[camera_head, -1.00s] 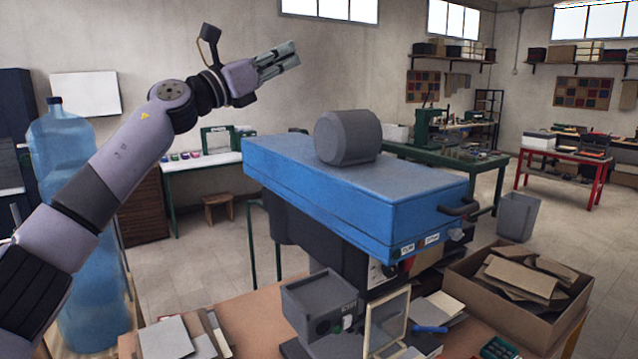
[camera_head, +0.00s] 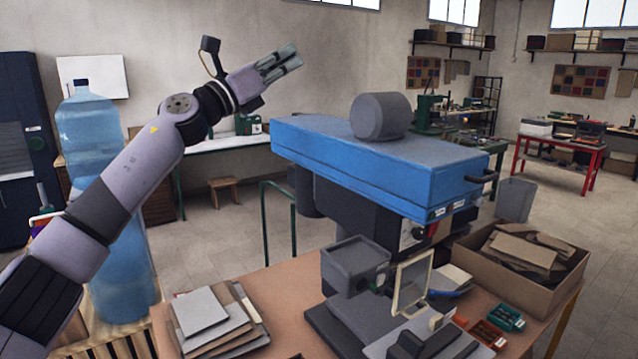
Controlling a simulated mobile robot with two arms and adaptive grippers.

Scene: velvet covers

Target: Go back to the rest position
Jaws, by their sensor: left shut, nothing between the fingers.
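My left gripper (camera_head: 279,62) is raised in the upper middle of the head view, its arm coming in from the left. Its fingers are together, pointing up and to the right, with nothing between them. It is in the air, in the picture above the left end of the blue-topped press machine (camera_head: 370,170). It looks clear of the machine. My right gripper does not show.
The press machine, with a grey cylinder on top, stands on an orange-brown table (camera_head: 285,300). Stacked sheets (camera_head: 210,320) lie on the table's left; a cardboard box (camera_head: 520,265) is at right. A large water bottle (camera_head: 120,250) shows behind my left arm.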

